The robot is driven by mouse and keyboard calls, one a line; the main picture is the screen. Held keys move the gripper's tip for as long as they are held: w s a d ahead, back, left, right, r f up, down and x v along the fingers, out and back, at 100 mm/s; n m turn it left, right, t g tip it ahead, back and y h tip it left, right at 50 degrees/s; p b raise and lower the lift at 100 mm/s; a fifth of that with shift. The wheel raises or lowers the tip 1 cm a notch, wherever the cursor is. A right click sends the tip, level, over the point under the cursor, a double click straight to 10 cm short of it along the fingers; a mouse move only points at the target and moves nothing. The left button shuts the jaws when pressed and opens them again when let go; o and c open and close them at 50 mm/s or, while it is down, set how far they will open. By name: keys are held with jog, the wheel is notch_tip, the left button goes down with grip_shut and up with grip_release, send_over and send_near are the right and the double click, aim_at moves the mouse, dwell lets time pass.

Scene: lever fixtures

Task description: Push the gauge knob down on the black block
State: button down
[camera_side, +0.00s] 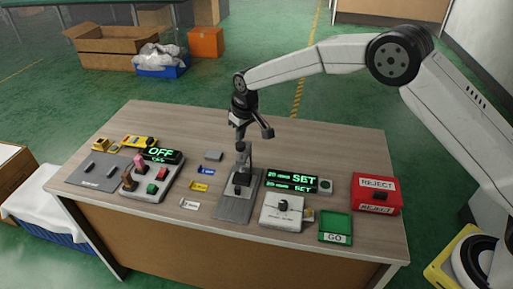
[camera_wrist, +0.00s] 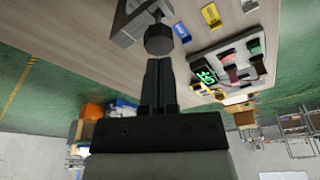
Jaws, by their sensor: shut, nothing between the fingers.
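The black block (camera_side: 243,180) stands on a grey plate (camera_side: 234,208) near the middle of the table, with a thin upright post behind it. In the wrist view a dark round knob (camera_wrist: 159,40) is just ahead of my fingertips, on the grey fixture (camera_wrist: 128,22). My gripper (camera_side: 240,138) points down above the block in the side view. In the wrist view my gripper (camera_wrist: 158,62) has its two fingers together with nothing between them. The fingertips look very close to the knob; I cannot tell whether they touch it.
Left stands a panel of coloured buttons (camera_side: 150,190) with an OFF display (camera_side: 162,155). Right are a SET display (camera_side: 292,180), a white switch box (camera_side: 282,211), a green GO tray (camera_side: 336,226) and a red REJECT box (camera_side: 376,193). Small coloured labels lie left of the plate.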

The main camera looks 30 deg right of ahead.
jog(key=shift+r, duration=2.95)
jog(key=shift+s+d, duration=0.1)
jog(key=s+d+m, duration=0.1)
jog(key=s+d, duration=0.4)
jog(key=s, duration=0.5)
jog(key=s+d+f+m, duration=0.1)
jog(key=s+d, duration=0.3)
jog(key=s, duration=0.7)
jog(key=s+d+m, duration=0.1)
jog(key=s+d, duration=0.4)
jog(key=s, duration=0.6)
jog(key=shift+d+f+h, duration=0.3)
jog(key=shift+f, duration=0.1)
